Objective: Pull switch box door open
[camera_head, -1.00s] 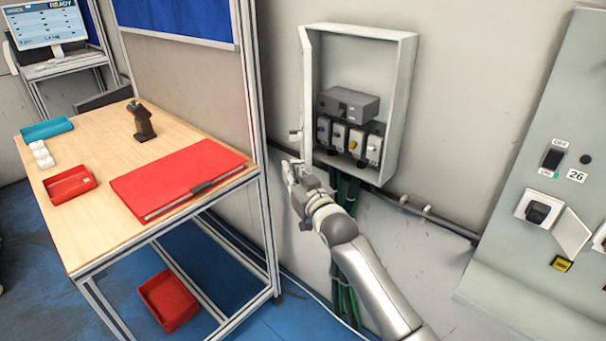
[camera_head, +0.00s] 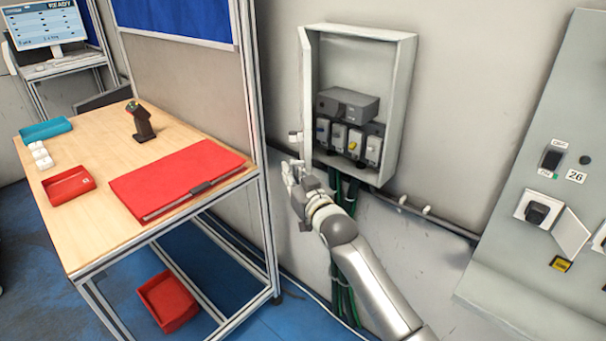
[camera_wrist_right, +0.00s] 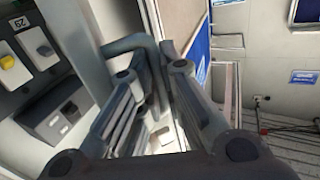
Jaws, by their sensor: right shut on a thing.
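The grey switch box (camera_head: 408,90) is fixed to the wall, and its inside shows. Its door (camera_head: 306,90) stands open at the left side, seen nearly edge-on. A small handle (camera_head: 295,137) sticks out from the door's lower part. My right gripper (camera_head: 291,166) is at this handle, below and left of the box. In the right wrist view, the fingers of my right gripper (camera_wrist_right: 165,95) are shut on the grey bent handle (camera_wrist_right: 135,45); the exact contact is partly hidden by the fingers. My left gripper is not in view.
Several switches (camera_head: 352,140) and a grey block (camera_head: 348,103) sit inside the box. Green cables (camera_head: 343,290) run down below it. A table frame post (camera_head: 252,110) stands close at the left. A slanted panel (camera_head: 530,150) is at the right.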

